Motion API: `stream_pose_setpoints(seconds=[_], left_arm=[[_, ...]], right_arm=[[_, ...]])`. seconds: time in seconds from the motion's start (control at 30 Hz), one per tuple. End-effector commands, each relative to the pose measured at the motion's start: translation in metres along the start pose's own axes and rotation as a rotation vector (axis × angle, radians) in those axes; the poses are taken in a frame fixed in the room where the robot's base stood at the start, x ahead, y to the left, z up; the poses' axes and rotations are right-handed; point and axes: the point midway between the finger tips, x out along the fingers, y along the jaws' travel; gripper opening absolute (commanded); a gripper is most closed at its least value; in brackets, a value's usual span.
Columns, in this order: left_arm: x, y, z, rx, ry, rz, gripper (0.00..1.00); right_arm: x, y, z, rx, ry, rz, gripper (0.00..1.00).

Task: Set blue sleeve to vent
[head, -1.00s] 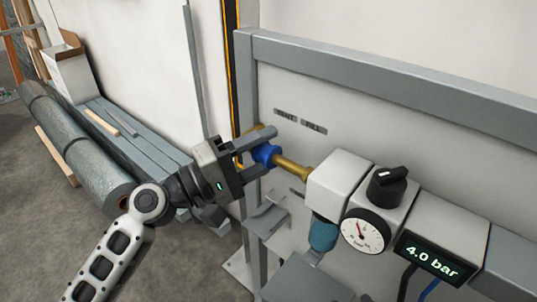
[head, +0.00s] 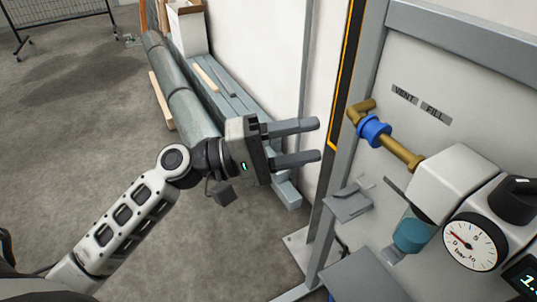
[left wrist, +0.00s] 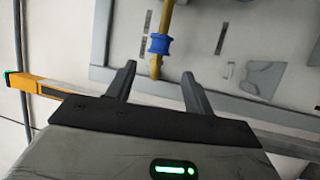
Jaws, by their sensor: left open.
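The blue sleeve (head: 374,131) sits around the brass pipe (head: 402,152), at its left end near the brass elbow, below and left of the VENT label (head: 404,93). The FILL label (head: 435,111) is to the right of it. The blue sleeve also shows in the left wrist view (left wrist: 159,44), ahead of the fingertips and apart from them. My left gripper (head: 319,140) is open and empty, left of the sleeve with a clear gap. My right gripper is in neither view.
A white valve block (head: 453,180) carries a dial gauge (head: 474,242) and a black knob (head: 515,200). The display (head: 525,277) is cut off, showing "1." first. A grey bracket (head: 348,203) juts out below the pipe. Grey beams and a long roll (head: 183,95) lie along the wall.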

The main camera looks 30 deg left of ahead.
Motion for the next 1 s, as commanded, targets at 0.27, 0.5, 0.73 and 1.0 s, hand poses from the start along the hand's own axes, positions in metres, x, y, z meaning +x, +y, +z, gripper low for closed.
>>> stream_pose_setpoints(seconds=[0.27, 0.5, 0.73, 1.0], left_arm=[[-0.044, -0.002, 0.000, 0.000, 0.002, -0.001, 0.52], [-0.052, 0.000, 0.000, 0.001, 0.000, 0.000, 0.52], [-0.052, 0.000, -0.001, 0.001, 0.001, 0.000, 0.52], [-0.049, 0.013, -0.002, 0.001, 0.001, 0.000, 0.52]], right_arm=[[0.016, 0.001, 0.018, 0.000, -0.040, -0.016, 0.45], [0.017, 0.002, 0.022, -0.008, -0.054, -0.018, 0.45], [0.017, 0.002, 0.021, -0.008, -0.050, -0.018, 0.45], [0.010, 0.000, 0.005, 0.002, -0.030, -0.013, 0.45]])
